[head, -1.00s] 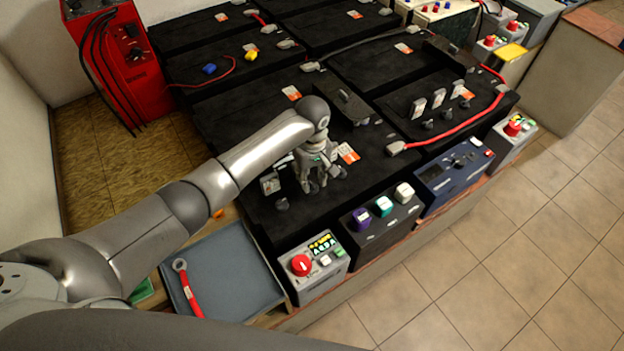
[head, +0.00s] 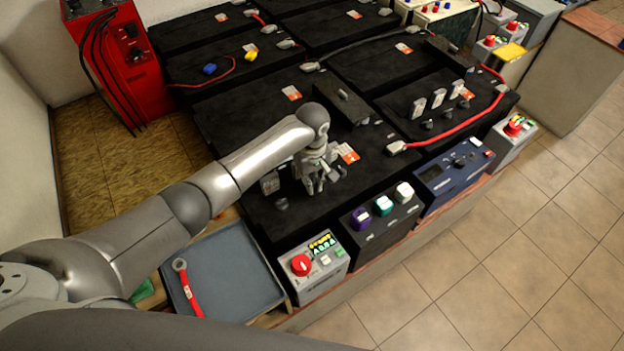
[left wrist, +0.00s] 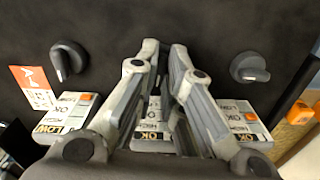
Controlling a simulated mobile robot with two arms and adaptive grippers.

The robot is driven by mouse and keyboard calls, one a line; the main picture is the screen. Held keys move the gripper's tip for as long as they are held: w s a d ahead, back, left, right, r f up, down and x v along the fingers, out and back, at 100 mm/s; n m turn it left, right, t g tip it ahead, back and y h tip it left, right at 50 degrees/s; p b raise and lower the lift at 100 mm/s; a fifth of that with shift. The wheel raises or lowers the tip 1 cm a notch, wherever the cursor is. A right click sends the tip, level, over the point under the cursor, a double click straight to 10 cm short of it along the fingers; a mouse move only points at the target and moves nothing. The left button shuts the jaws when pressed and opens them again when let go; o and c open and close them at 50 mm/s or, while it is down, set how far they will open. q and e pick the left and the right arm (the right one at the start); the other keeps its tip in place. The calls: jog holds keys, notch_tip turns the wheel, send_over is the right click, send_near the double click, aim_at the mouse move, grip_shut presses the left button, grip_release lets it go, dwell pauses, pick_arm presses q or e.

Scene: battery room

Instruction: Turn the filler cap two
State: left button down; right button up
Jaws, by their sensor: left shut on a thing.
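My left gripper (head: 316,184) is down over the front black battery (head: 238,116) in the head view. In the left wrist view my left gripper (left wrist: 164,46) has its two fingers close together, shut on the middle filler cap, which they hide. One dark filler cap (left wrist: 68,60) stands to the left of the fingers and another filler cap (left wrist: 250,68) to the right. The latter also shows in the head view (head: 282,204). Grey level gauges marked LOW, OK and HIGH stand by the caps, one at the left (left wrist: 66,112) and one at the right (left wrist: 244,122). My right gripper is not in view.
A grey tray (head: 240,265) with a red-handled wrench (head: 190,292) lies at the front left. Control boxes, one with a red button (head: 301,265), line the battery's front edge. A second battery with caps, gauges and a red cable (head: 455,135) is at the right. A red charger (head: 118,55) stands at back left.

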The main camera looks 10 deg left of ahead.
pick_arm(q)
jog(key=shift+r, duration=0.1)
jog(key=shift+m+p, duration=1.05)
jog(key=shift+m, duration=0.05)
jog(key=m+p, duration=0.2)
jog(key=m, duration=0.2)
jog(key=shift+m, duration=0.3)
jog(key=m+p, duration=0.2)
jog(key=m, duration=0.2)
jog(key=shift+m, duration=0.3)
jog(key=m, duration=0.4)
jog(key=shift+m, duration=0.4)
jog(key=shift+p, duration=0.3)
jog(key=c, duration=1.5)
grip_release()
jog(key=shift+c, duration=0.2)
